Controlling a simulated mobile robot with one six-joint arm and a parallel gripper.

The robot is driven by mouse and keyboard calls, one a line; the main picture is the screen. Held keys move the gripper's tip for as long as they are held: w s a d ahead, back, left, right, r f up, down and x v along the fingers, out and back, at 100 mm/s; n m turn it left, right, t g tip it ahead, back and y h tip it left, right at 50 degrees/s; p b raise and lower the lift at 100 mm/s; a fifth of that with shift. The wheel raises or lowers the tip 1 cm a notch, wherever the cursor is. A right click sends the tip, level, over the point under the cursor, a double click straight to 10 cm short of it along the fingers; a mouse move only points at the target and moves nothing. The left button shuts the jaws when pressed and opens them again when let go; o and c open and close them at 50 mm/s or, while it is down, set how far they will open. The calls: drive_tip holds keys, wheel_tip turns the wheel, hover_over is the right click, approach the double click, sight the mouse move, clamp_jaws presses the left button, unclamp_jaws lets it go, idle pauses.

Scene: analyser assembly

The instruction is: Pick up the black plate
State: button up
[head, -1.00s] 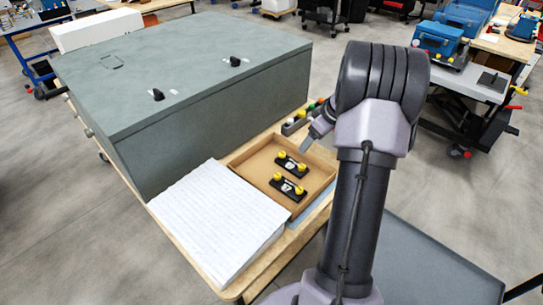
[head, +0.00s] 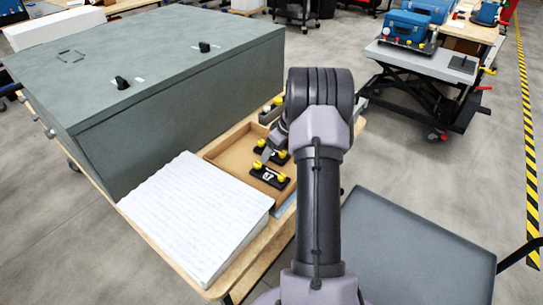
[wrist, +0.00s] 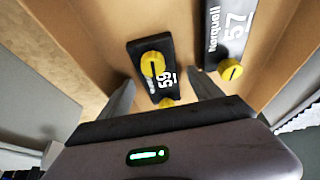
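Two black plates with yellow knobs lie in a shallow brown tray (head: 222,155). In the wrist view, the black plate marked 59 (wrist: 164,75) lies ahead of and between the fingertips, its near end partly hidden by my gripper. The black plate marked 57 (wrist: 223,42) lies to its right, beyond the right finger. In the head view, the nearer plate (head: 269,177) is mostly clear, and the farther plate (head: 281,157) is partly covered by my gripper (head: 266,155). My gripper is open in the wrist view (wrist: 163,88), with no visible hold on a plate.
A white stack of paper (head: 195,215) lies left of the tray on the wooden table. A large grey-green box (head: 170,110) stands behind them. The tray's raised rim surrounds the plates. A grey surface (head: 415,240) is at the right.

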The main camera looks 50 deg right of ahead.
drive_tip(key=c, duration=1.5)
